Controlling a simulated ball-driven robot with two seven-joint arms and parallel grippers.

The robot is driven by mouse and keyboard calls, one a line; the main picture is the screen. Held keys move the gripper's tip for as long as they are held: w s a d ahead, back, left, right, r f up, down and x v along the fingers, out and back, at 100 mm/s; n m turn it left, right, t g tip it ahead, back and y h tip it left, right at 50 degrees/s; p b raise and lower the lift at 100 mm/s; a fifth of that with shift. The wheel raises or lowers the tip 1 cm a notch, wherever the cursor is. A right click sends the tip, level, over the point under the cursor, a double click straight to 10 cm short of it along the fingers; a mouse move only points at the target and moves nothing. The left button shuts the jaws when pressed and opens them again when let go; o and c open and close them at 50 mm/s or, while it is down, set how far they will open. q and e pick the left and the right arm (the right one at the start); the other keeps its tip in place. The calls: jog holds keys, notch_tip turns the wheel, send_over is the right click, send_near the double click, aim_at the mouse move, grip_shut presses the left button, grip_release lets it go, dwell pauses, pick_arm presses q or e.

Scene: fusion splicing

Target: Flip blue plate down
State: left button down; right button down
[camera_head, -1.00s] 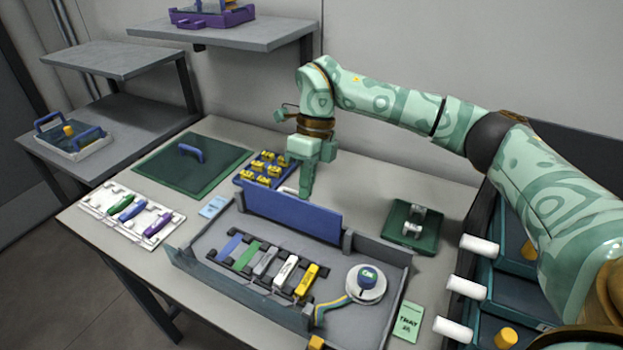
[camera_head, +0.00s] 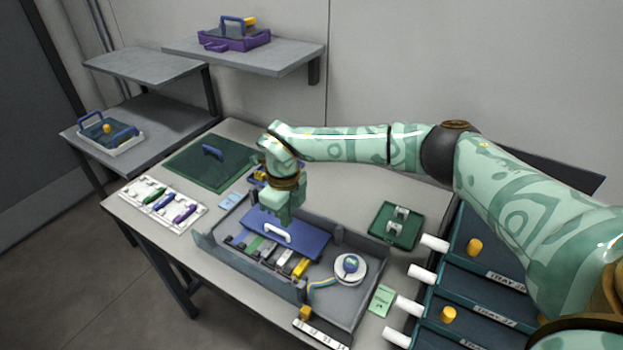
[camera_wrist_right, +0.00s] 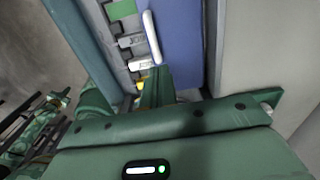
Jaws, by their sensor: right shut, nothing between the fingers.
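The blue plate (camera_head: 308,240) is hinged at the back of the grey tray (camera_head: 225,262). It lies folded forward over the rear part of the coloured bars, its white handle (camera_head: 278,232) facing up; I cannot tell whether it is fully flat. The plate (camera_wrist_right: 182,40) and handle (camera_wrist_right: 152,38) also show in the right wrist view. My right gripper (camera_head: 284,222) is shut and empty, at the plate's left part close to the handle. Its fingers (camera_wrist_right: 157,84) point at the handle's end in the wrist view; contact is unclear. My left gripper is not in view.
Front ends of several coloured bars (camera_head: 300,268) stick out from under the plate. A white round spool (camera_head: 350,270) sits at the tray's right. A green tray (camera_head: 397,226) stands behind right, a green lid (camera_head: 200,168) at back left, a white rack (camera_head: 160,203) at left.

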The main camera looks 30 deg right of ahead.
jog(key=shift+s+a+f+p, duration=0.35)
jog(key=shift+a+f+p, duration=0.05)
jog(key=shift+a+f, duration=0.2)
jog(key=shift+s+a+f+p, duration=0.35)
jog(key=shift+a+f, duration=0.15)
jog(key=shift+f, duration=0.1)
jog(key=shift+s+a+f, duration=0.2)
jog(key=shift+a+f, duration=0.15)
jog(key=shift+f, duration=0.45)
jog(key=shift+s+a+f, duration=0.15)
jog(key=shift+a+f, duration=0.15)
jog(key=shift+f, duration=0.5)
notch_tip(320, 180, up, 5)
jog(key=p, duration=0.5)
jog(key=s+a+r, duration=0.2)
jog(key=s+a, duration=0.2)
jog(key=a, duration=0.4)
jog(key=shift+s, duration=0.4)
jog(key=shift+a+r, duration=0.1)
